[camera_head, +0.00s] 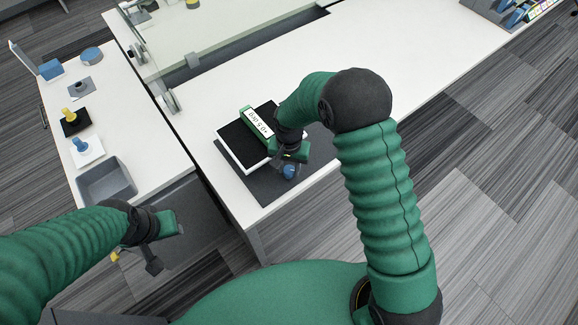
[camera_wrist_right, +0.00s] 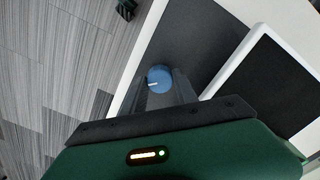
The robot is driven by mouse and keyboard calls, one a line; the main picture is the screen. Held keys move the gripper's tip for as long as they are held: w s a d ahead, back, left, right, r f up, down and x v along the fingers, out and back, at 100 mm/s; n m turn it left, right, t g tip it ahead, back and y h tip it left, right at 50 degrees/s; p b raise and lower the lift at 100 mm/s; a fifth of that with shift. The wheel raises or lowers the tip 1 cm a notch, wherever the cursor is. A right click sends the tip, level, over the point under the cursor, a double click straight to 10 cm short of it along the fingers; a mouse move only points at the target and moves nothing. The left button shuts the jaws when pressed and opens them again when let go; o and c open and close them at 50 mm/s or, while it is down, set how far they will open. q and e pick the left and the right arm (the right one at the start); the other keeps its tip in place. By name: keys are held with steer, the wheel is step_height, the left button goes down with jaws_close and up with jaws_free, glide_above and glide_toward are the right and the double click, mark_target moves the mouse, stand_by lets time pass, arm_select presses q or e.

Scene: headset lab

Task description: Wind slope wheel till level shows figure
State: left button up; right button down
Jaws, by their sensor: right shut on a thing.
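The slope wheel is a small blue knob (camera_head: 290,171) at the near edge of a white-framed plate with a black top (camera_head: 237,136). In the right wrist view the blue wheel (camera_wrist_right: 159,78) has a white mark on its face pointing left. My right gripper (camera_head: 288,164) is shut on the wheel, its fingers on the wheel's sides. The level, a green box with a white readout (camera_head: 258,121), lies on the black plate; its figures are turned and too small to read surely. My left gripper (camera_head: 150,258) hangs empty by the left table; its jaw opening is unclear.
The plate stands on a dark grey mat (camera_head: 255,187) on the white table (camera_head: 400,45). A grey bin (camera_head: 107,181) and several blue and yellow-knobbed items stand on the left table. A clear panel (camera_head: 215,35) stands behind. The table's right part is largely free.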

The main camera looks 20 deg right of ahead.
steer(key=shift+m, duration=0.3)
steer(key=shift+r+m+p, duration=0.1)
steer(key=shift+m+p, duration=0.5)
steer(key=shift+m, duration=0.5)
steer(key=shift+w+m+p, duration=0.1)
steer(key=shift+m+p, duration=0.5)
steer(key=shift+m, duration=0.8)
steer(key=c, duration=1)
jaws_free()
steer(key=shift+o, duration=0.2)
